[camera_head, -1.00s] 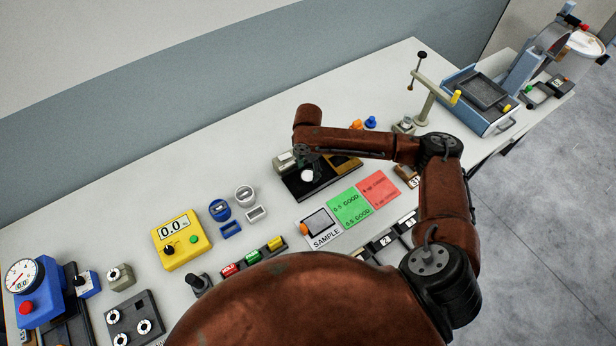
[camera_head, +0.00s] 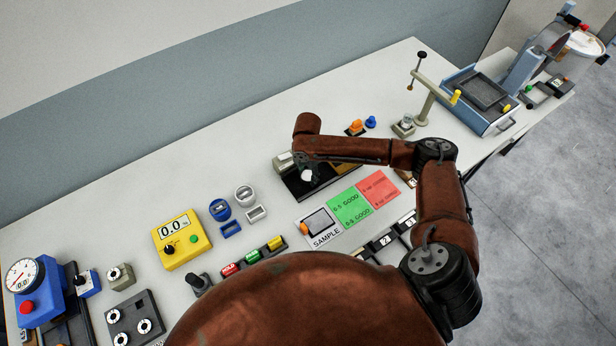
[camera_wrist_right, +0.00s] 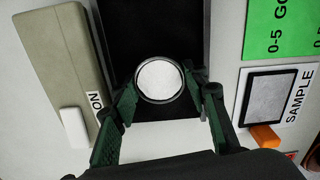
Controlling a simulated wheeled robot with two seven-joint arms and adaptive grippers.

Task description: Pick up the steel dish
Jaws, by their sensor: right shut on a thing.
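The steel dish (camera_wrist_right: 160,80) is a small round dish with a pale, whitish inside and a grey rim in the right wrist view. It sits between the green-padded fingers of my right gripper (camera_wrist_right: 162,92), which is shut on it. In the head view the dish (camera_head: 307,175) shows as a white patch just below my right gripper (camera_head: 305,165), over the black plate. I cannot tell whether it is clear of the plate. The wrist partly hides the gripper there. My left gripper is not in view.
The black plate (camera_head: 325,183) lies under the dish, with a beige box (camera_wrist_right: 52,62) beside it. A sample card (camera_head: 322,229) and green card (camera_head: 349,208) lie to the right. A yellow meter (camera_head: 181,241) stands left.

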